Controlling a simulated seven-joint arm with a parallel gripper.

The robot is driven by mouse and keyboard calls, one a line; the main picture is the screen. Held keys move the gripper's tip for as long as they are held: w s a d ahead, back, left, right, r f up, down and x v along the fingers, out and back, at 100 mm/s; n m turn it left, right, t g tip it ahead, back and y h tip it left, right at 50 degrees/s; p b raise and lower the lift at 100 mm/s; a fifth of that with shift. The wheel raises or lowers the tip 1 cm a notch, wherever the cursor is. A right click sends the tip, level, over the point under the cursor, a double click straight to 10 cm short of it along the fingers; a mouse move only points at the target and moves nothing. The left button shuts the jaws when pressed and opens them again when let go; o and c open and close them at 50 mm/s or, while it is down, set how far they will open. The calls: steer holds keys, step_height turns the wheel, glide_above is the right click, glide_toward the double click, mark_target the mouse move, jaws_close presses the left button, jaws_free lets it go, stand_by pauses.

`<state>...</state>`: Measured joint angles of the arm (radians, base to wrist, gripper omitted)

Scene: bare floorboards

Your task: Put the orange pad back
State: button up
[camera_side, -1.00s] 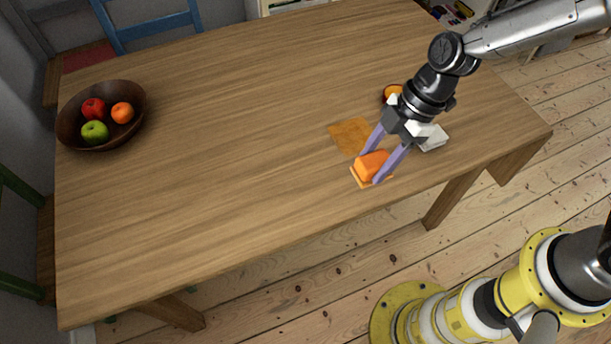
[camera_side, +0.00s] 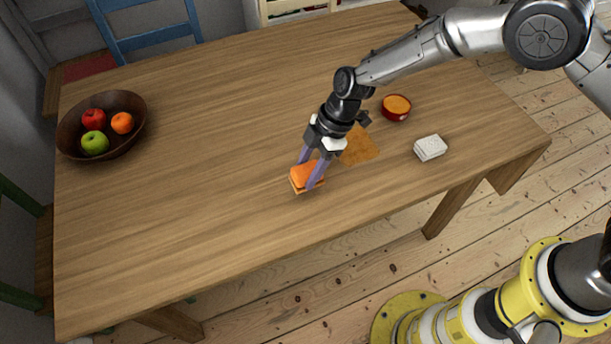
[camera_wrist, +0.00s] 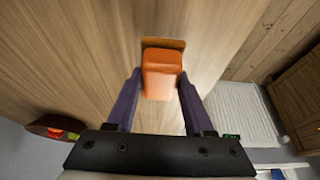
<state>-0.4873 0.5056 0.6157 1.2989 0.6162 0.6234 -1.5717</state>
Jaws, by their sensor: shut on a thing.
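The orange pad (camera_side: 304,173) is a blocky orange piece with a thin tan layer along its lower edge. My gripper (camera_side: 307,175) has its two purple fingers shut on it, near the middle front of the table. In the wrist view the pad (camera_wrist: 162,82) lies between the fingertips (camera_wrist: 160,76), with a brown layer at its far end. The tan layer is at or just above the table; I cannot tell whether it touches. A flat orange-brown patch (camera_side: 359,147) lies on the table to the right of the pad.
A red bowl with orange contents (camera_side: 396,107) and a white block (camera_side: 430,148) stand on the table to the right. A dark bowl of fruit (camera_side: 101,125) stands at the far left. The wooden table (camera_side: 190,210) is clear between that bowl and the pad.

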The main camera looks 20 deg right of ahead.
mark_target(306, 178)
steer(key=shift+w+a+f, duration=0.1)
steer(key=shift+f, duration=0.05)
steer(key=shift+w+f, duration=0.15)
steer(key=shift+f, duration=1.55)
steer(key=shift+f, duration=0.2)
steer(key=o, duration=1.2)
steer(key=shift+r, duration=0.15)
steer(key=v, duration=1.2)
